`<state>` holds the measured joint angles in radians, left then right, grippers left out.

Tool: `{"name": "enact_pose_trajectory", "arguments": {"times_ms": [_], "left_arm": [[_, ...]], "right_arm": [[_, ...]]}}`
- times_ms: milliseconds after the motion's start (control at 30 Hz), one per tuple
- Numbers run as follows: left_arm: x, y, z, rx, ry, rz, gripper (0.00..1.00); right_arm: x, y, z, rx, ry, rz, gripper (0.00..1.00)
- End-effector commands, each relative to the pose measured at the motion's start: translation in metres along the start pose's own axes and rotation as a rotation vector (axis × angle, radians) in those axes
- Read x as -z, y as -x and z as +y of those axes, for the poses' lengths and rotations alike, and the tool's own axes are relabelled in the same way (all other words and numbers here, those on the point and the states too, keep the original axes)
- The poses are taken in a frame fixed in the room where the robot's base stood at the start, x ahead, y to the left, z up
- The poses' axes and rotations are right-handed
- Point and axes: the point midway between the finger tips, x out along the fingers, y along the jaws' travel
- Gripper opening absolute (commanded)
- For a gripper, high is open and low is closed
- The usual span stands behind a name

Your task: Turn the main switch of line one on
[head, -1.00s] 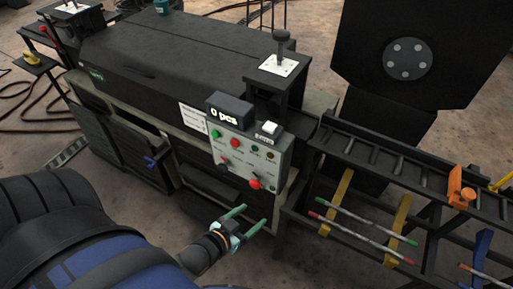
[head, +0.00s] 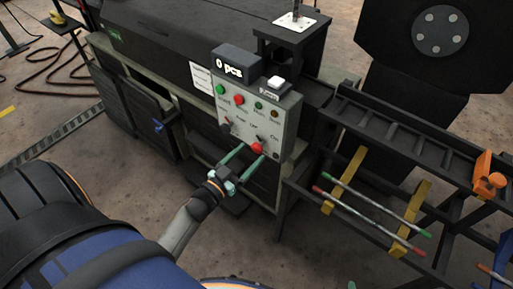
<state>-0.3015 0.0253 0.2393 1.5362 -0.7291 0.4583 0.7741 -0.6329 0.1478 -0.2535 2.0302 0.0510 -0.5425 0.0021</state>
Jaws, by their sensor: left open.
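A grey control panel (head: 262,116) stands on the front of the dark machine. It bears a green button (head: 219,89), a red button (head: 239,100), two small lamps, a black rotary knob (head: 225,127) at lower left and a red knob or button (head: 256,149) at the lower middle. Small labels are too blurred to read, so I cannot tell which control is the main switch. My left gripper (head: 250,154) is open, its two green fingers pointing at the panel's lower edge near the red knob. Contact cannot be told. My right gripper is out of view.
A display reading "0 pcs" (head: 236,65) and a box with a white button (head: 274,87) sit above the panel. A dark rack with yellow straps (head: 342,180) and coloured-tipped rods stands at right. Bare floor (head: 330,260) shows in front.

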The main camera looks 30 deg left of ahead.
Motion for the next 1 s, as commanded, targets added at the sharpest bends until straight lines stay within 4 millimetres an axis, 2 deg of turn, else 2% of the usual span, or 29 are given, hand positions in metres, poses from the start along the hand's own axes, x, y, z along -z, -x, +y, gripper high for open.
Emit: {"name": "enact_pose_trajectory", "arguments": {"times_ms": [100,233,400,633,1000], "left_arm": [[0.0,-0.021,0.0,0.0,0.0,0.002,0.75],[-0.001,-0.034,0.0,0.0,-0.001,0.001,0.75],[0.0,-0.041,0.0,0.0,0.001,0.0,0.75],[0.0,-0.041,0.0,0.0,0.0,-0.001,0.75],[0.0,-0.041,0.0,0.0,0.0,-0.001,0.34]], "right_arm": [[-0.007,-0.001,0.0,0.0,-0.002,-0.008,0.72],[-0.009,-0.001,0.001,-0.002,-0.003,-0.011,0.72],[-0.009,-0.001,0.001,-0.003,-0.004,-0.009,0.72],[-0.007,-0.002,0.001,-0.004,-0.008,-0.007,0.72],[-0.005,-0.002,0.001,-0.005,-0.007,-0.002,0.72]]}}
